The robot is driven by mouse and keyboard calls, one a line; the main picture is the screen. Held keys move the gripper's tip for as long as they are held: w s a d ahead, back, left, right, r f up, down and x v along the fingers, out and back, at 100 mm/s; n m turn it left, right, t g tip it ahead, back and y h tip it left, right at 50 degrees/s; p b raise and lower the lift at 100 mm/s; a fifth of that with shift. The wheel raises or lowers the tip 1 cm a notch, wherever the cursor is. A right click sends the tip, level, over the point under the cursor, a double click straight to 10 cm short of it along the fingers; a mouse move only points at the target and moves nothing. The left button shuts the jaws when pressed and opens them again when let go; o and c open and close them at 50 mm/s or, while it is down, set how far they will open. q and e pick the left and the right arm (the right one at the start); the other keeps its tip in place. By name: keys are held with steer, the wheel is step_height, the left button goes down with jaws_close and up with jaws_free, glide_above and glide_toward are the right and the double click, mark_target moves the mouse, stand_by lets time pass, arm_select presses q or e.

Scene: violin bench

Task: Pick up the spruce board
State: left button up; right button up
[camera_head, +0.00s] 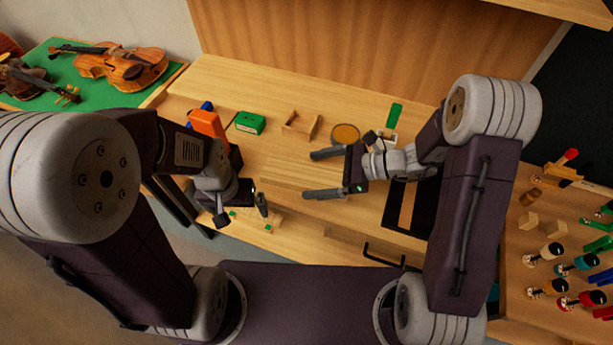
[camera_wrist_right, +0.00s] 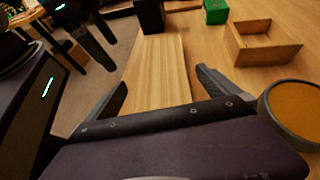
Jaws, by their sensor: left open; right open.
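The spruce board is a flat, pale, straight-grained plank (camera_head: 284,171) lying on the bench, left of my right gripper in the head view. In the right wrist view the board (camera_wrist_right: 157,68) runs away from me between the fingers. My right gripper (camera_head: 314,174) is open, its two fingers spread and pointing left at the board's near end; it also shows in the right wrist view (camera_wrist_right: 161,80). I cannot tell how high it is above the board. My left gripper (camera_head: 242,211) is open and empty near the bench's front edge, apart from the board.
A green box (camera_head: 250,122), a small open wooden box (camera_head: 299,125) and a round amber tin (camera_head: 345,134) stand behind the board. An orange object (camera_head: 207,123) is by my left arm. Violins (camera_head: 122,67) lie on a green mat at left. Several handled tools (camera_head: 568,300) stand at right.

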mark_target(314, 176)
steer(key=shift+x, duration=0.85)
steer(key=shift+w+d, duration=0.1)
steer(key=c, duration=1.7)
steer(key=shift+r, duration=0.1)
steer(key=r, duration=0.2)
steer(key=r+p, duration=0.1)
steer(key=r, duration=0.1)
steer(key=shift+d+r, duration=0.2)
steer(key=shift+r, duration=0.05)
steer(key=s+d+r+p, duration=0.1)
steer(key=s+d+r, duration=0.5)
steer(key=s+d, duration=0.2)
steer(key=shift+r+p, duration=0.15)
steer(key=shift+p, duration=0.15)
